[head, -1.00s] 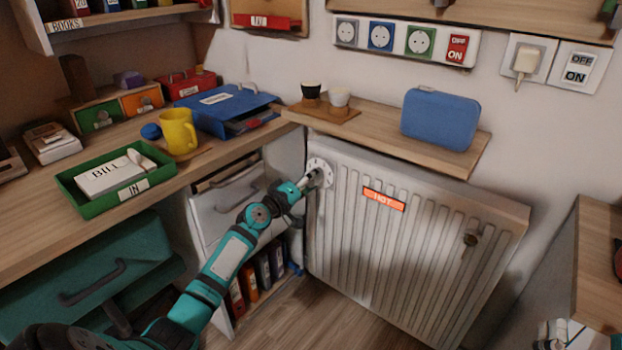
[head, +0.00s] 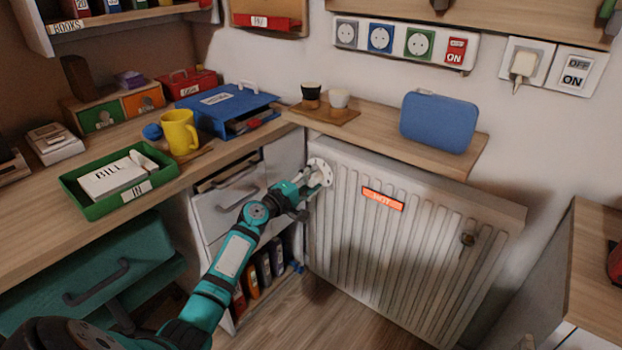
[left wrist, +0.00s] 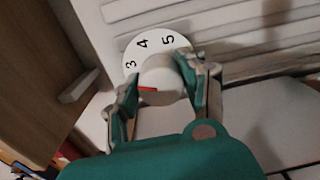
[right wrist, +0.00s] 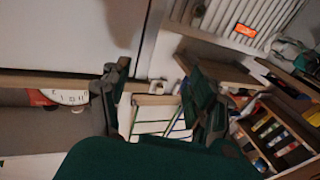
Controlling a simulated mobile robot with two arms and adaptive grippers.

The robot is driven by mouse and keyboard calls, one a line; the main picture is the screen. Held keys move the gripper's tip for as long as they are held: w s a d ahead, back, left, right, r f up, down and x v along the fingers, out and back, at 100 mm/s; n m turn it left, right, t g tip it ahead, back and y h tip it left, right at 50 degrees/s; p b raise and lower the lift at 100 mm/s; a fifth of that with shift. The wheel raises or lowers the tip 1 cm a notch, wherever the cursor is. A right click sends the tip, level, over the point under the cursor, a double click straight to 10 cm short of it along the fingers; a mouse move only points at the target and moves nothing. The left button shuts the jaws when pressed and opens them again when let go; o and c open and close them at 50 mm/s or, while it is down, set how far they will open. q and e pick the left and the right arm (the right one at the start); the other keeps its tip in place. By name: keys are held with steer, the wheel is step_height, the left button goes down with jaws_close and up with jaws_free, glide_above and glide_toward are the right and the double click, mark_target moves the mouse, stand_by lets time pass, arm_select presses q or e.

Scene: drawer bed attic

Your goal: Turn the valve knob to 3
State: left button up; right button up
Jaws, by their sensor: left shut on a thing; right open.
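The white round valve knob (left wrist: 163,78) sits at the radiator's upper left corner, in front of a white dial (left wrist: 155,46). The digits 3, 4 and 5 show on the dial; the rest is hidden. A red mark on the knob points left, a little below the 3, towards a finger. My left gripper (left wrist: 163,86) is shut on the knob, one finger on each side. In the head view the left gripper (head: 318,178) covers most of the knob, and the dial (head: 321,165) shows behind it. My right gripper (right wrist: 158,88) is open and empty, away from the radiator.
The white radiator (head: 400,240) carries an orange label (head: 383,199). A wooden shelf (head: 375,128) above it holds a blue case (head: 439,121) and two small cups. The desk and drawer cabinet (head: 228,203) stand close left of the knob. Floor is clear below the radiator.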

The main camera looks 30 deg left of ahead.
stand_by(0.3)
arm_select(q)
steer(key=o, duration=1.2)
steer(key=shift+s+a+f, duration=0.1)
steer(key=shift+s, duration=0.2)
steer(key=s, duration=0.7)
steer(key=s+a, duration=0.1)
steer(key=s, duration=0.3)
steer(key=shift+s+r, duration=0.2)
steer(key=shift+r, duration=0.05)
